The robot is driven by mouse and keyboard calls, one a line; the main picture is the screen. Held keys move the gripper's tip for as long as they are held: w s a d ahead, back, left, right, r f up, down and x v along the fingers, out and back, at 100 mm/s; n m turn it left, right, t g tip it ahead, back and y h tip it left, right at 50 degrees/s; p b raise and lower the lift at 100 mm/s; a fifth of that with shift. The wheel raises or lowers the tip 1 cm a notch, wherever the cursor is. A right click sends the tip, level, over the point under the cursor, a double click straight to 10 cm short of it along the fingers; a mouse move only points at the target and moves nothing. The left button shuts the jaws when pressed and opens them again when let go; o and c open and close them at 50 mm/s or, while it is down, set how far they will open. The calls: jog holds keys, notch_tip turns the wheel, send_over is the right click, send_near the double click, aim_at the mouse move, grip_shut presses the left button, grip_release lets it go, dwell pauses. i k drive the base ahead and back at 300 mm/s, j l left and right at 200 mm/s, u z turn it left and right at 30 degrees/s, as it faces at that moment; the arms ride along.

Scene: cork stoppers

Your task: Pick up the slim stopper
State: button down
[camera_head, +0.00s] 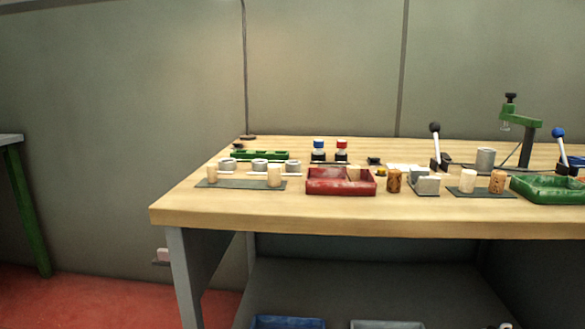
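Several stoppers stand along the front of the wooden workbench (320,215). On a dark mat (240,184) at the left stand a narrow pale stopper (212,174) and a slightly wider pale stopper (274,176). The left one looks the slimmest, but at this distance I cannot be sure. A pale stopper (354,173) shows in the red tray (340,187). A speckled brown stopper (394,181) stands right of the tray. Farther right, a pale stopper (467,181) and a brown one (497,181) stand on another dark mat. My gripper is not in view.
A green tray (548,189) sits at the right. The bench's front left corner is clear.

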aim_at(211, 169)
jog(key=i+l+u, duration=0.1)
jog(key=u, duration=0.6)
